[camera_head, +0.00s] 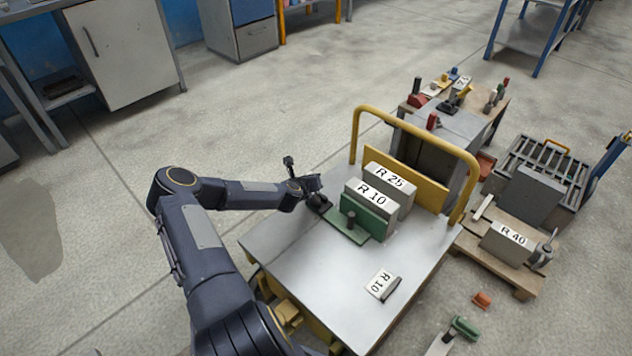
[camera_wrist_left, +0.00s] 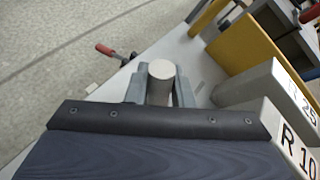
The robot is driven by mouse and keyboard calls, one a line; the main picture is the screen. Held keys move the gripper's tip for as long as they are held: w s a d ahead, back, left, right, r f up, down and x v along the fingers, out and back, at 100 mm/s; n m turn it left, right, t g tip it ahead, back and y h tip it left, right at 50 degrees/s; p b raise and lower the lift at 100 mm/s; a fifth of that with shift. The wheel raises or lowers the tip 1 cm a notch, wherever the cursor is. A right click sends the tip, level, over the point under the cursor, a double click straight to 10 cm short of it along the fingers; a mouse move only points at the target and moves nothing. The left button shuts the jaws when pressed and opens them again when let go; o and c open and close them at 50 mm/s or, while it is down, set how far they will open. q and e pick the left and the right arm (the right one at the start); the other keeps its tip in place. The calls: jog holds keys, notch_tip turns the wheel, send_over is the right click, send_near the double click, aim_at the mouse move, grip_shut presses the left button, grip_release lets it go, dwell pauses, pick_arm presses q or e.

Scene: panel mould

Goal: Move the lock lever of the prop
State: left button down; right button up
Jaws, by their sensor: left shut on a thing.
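My left gripper (camera_head: 318,200) is low over the trolley's top, at the far-left end of a green base (camera_head: 378,228). In the left wrist view its fingers (camera_wrist_left: 160,92) are closed around a pale grey round post (camera_wrist_left: 161,80). A dark block face with a black screwed strip (camera_wrist_left: 150,120) fills the front of that view and hides the post's lower part. A red-handled lever (camera_wrist_left: 104,49) with a dark end shows beyond the fingers, apart from them, near the trolley's edge. I cannot tell which piece is the prop's lock lever. My right gripper is not in view.
Blocks marked R 10 (camera_head: 371,200) and R 25 (camera_head: 389,181) stand beside the gripper. A yellow rail (camera_head: 417,132) rises behind them. A label plate (camera_head: 384,285) lies at the front of the trolley top (camera_head: 320,270), which is otherwise clear there. An R 40 block (camera_head: 510,238) stands on a pallet.

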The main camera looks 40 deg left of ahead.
pick_arm(q)
jog(key=shift+a+f+h, duration=0.2)
jog(key=shift+h, duration=0.2)
jog(key=shift+n, duration=0.3)
jog(key=c, duration=1.5)
grip_release()
jog(key=shift+w, duration=0.1)
jog(key=shift+a, duration=0.1)
jog(key=p+v, duration=0.1)
jog(key=v, duration=0.7)
jog(key=shift+r, duration=0.1)
jog(key=shift+w, duration=0.1)
